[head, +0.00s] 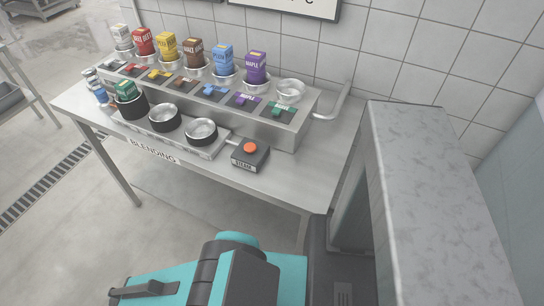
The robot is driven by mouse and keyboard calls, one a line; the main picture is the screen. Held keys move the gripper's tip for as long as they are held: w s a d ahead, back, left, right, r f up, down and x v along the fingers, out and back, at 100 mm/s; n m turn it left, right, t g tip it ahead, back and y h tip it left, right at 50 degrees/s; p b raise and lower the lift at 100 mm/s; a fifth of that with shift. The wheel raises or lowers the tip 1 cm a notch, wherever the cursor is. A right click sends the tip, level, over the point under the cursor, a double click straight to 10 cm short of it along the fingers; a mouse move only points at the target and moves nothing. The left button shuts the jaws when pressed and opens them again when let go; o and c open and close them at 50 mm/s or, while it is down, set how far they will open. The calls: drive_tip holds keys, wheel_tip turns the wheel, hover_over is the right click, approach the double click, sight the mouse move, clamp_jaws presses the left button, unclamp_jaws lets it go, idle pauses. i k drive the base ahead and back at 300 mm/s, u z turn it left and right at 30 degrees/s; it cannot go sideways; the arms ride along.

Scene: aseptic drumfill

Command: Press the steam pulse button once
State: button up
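The steam pulse button (250,147) is an orange-red dome on top of a small dark grey box (258,159). A label on the box front seems to read "STEAM". The box stands at the front edge of the steel table (297,187), right of the round pots. Nothing touches the button, and I cannot tell from this view whether it is pressed in. Teal and dark parts of my own body show at the bottom of the head view. My gripper cannot be made out in this view.
Several coloured cartons stand in cups along a raised steel shelf (290,129) behind the box. Metal pots (201,131) sit on a tray to its left, by a "BLENDING" label (153,152). A tall grey-topped block (430,150) stands right. Bare tabletop lies right of the box.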

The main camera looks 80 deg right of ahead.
sight(250, 147)
drive_tip(key=z, duration=0.1)
drive_tip(key=k, duration=0.6)
drive_tip(key=u, duration=0.5)
drive_tip(key=i, duration=1.05)
drive_tip(key=z, duration=4.55)
drive_tip(key=i, duration=0.1)
drive_tip(key=u, duration=2.95)
